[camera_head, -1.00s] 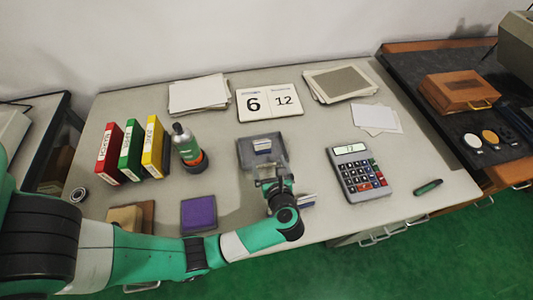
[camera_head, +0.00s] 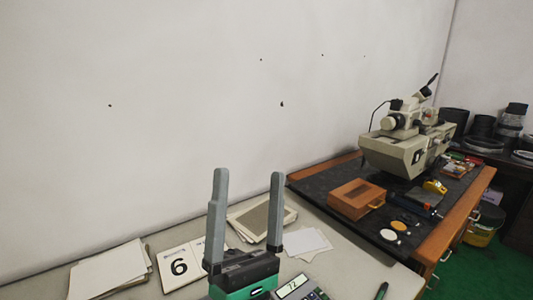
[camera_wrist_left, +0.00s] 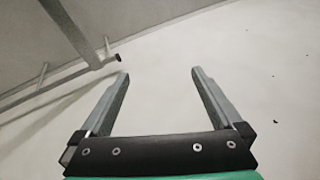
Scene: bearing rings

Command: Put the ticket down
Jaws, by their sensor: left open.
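No ticket shows in either view now. The dark tray from the earlier frame is also out of view. My left gripper (camera_head: 249,174) is raised in front of the desk in the head view, its two grey fingers pointing up and wide apart with nothing between them. In the left wrist view the same open gripper (camera_wrist_left: 159,73) faces the bare wall and ceiling, and it is empty. My right gripper is not in view.
On the right bench stand a wooden box (camera_head: 355,199) and a microscope (camera_head: 402,145).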

